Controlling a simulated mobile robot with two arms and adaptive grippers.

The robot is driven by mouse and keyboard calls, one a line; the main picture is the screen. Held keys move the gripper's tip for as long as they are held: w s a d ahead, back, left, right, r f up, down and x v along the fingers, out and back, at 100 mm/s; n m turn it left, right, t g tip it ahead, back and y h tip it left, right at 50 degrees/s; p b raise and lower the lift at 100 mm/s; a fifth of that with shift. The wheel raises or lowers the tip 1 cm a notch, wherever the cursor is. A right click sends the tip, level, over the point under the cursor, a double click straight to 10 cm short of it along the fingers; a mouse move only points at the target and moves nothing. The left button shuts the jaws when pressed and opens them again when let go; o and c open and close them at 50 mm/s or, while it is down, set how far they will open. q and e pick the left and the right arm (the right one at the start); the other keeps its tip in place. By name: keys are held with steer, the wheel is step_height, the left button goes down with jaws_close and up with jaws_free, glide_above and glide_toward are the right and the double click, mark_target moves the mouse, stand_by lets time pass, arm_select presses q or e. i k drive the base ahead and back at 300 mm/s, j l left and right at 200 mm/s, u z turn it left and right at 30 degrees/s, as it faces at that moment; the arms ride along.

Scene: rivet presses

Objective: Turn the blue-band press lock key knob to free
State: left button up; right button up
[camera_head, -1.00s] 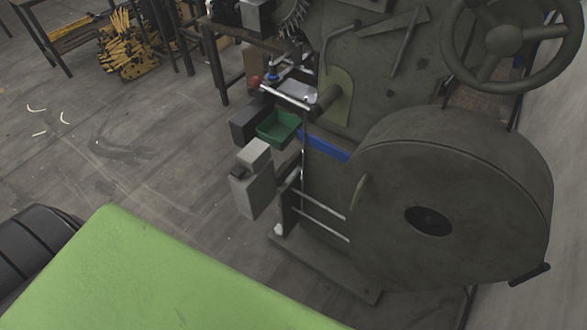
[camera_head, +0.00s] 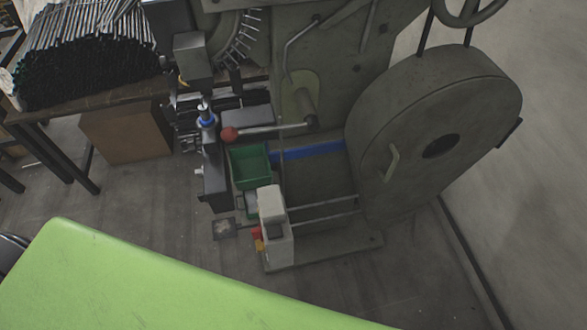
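The press (camera_head: 440,130) with a blue band (camera_head: 308,150) stands at the centre right in the head view. A light grey box (camera_head: 276,225) stands low at its front, with small red (camera_head: 257,232) and yellow parts on its left side. I cannot tell whether a lock key knob is among them; they are too small. A lever with a red ball (camera_head: 229,134) juts from the press above a green bin (camera_head: 249,166). Neither of my grippers is in view.
A table (camera_head: 98,101) with a heap of dark-ended rods (camera_head: 88,50) stands at the upper left, a brown box (camera_head: 127,132) beneath it. A green surface (camera_head: 130,285) fills the lower left. Grey floor (camera_head: 160,210) lies open between it and the press.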

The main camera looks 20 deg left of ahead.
mark_target(259, 247)
steer(key=k+j, duration=0.15)
steer(key=j, duration=0.25)
steer(key=k+j, duration=0.1)
steer(key=j, duration=0.25)
steer(key=k+j, duration=0.15)
steer(key=j, duration=0.25)
